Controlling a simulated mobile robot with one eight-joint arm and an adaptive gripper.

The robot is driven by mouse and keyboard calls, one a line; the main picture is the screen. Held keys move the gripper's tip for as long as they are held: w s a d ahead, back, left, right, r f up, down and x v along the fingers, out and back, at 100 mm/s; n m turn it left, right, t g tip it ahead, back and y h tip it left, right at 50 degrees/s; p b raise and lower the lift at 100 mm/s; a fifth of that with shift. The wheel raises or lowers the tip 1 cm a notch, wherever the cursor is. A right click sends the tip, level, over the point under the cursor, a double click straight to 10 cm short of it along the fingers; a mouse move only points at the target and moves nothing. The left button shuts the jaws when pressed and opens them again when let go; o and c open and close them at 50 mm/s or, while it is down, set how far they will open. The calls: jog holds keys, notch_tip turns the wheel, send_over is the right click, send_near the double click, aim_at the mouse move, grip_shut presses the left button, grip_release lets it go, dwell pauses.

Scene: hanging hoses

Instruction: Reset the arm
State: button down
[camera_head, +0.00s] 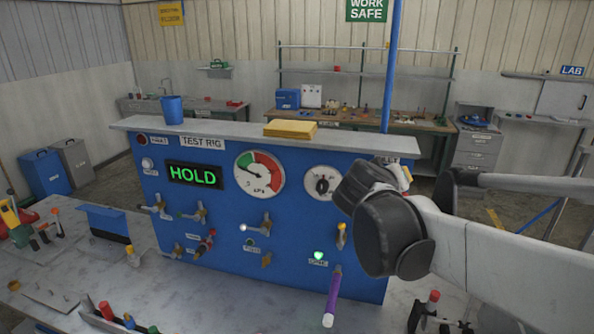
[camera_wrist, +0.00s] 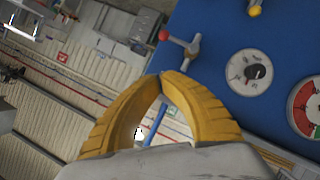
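My gripper (camera_wrist: 162,76) shows in the wrist view as two yellow ribbed fingers. They bow apart in the middle and meet at the tips, with nothing seen between them. In the head view my arm comes in from the right, bent in front of the right end of the blue test rig (camera_head: 215,255). It hides that corner, and my fingers are mostly hidden behind the arm there. In the wrist view a metal valve with a red knob (camera_wrist: 164,36) lies just beyond my fingertips, apparently apart from them.
The rig carries a green HOLD display (camera_head: 195,175), a gauge (camera_head: 259,174), a dial (camera_head: 322,184) and several valves. A purple hose end (camera_head: 332,295) hangs in front. A blue cup (camera_head: 172,110) and yellow block (camera_head: 290,129) sit on top. Tools lie on the bench (camera_head: 190,300).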

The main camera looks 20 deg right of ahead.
jog(key=shift+a, duration=0.15)
jog(key=s+a+f+y+b, duration=0.3)
jog(key=s+a+f+b, duration=0.2)
jog(key=f, duration=0.6)
jog(key=s+a+f+n+g+y+b, duration=0.1)
jog(key=s+a+f+y+b, duration=0.3)
jog(key=a+f+b, duration=0.4)
jog(key=s+a+f+n+y+b, duration=0.1)
jog(key=s+a+f+y+b, duration=0.2)
jog(key=f, duration=1.2)
jog(key=s+a+b, duration=0.3)
jog(key=a, duration=0.3)
jog(key=shift+s+f+g, duration=0.15)
jog(key=shift+g, duration=0.25)
